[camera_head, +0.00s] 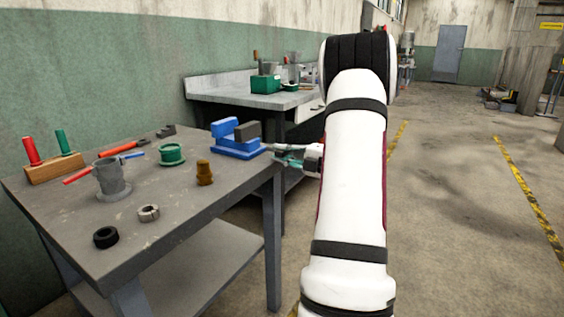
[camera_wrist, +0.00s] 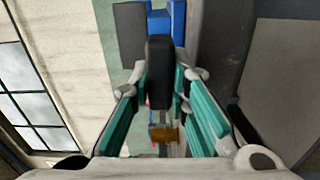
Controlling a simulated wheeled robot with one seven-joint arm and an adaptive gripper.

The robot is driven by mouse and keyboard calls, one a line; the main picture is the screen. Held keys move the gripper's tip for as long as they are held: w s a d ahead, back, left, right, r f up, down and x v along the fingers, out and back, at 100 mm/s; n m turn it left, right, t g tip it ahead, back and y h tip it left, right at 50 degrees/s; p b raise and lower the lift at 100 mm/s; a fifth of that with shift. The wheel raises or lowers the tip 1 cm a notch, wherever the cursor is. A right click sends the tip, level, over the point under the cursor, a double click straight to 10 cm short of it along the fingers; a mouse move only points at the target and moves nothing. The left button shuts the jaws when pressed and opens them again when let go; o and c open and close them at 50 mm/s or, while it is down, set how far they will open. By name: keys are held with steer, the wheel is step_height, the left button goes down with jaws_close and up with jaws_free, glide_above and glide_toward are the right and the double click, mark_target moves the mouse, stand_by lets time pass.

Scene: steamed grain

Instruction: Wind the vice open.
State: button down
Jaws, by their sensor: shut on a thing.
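The blue vice (camera_head: 236,150) sits at the right end of the grey workbench, with a dark grey block (camera_head: 247,131) at its jaws. In the wrist view the vice's blue body (camera_wrist: 158,26) shows at the top, beyond my fingers. My gripper (camera_head: 287,160) is at the bench's right edge, beside the vice's near end. Its teal fingers (camera_wrist: 165,85) are closed around a dark, rounded bar, which looks like the vice handle (camera_wrist: 158,65). In the head view my gripper hides most of the handle. The jaw gap is hard to judge.
On the workbench (camera_head: 130,215) stand a grey mug-like pot (camera_head: 112,178), a green spool (camera_head: 171,154), a brown stepped piece (camera_head: 204,173), a steel nut (camera_head: 149,213), a black ring (camera_head: 106,237) and a wooden tool block (camera_head: 54,168). The floor to the right is clear.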

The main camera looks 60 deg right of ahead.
steer(key=shift+f+b, duration=0.1)
steer(key=shift+b, duration=0.2)
steer(key=c, duration=1.8)
jaws_free()
steer(key=s, duration=1.2)
steer(key=shift+d, duration=0.45)
steer(key=shift+s, duration=0.1)
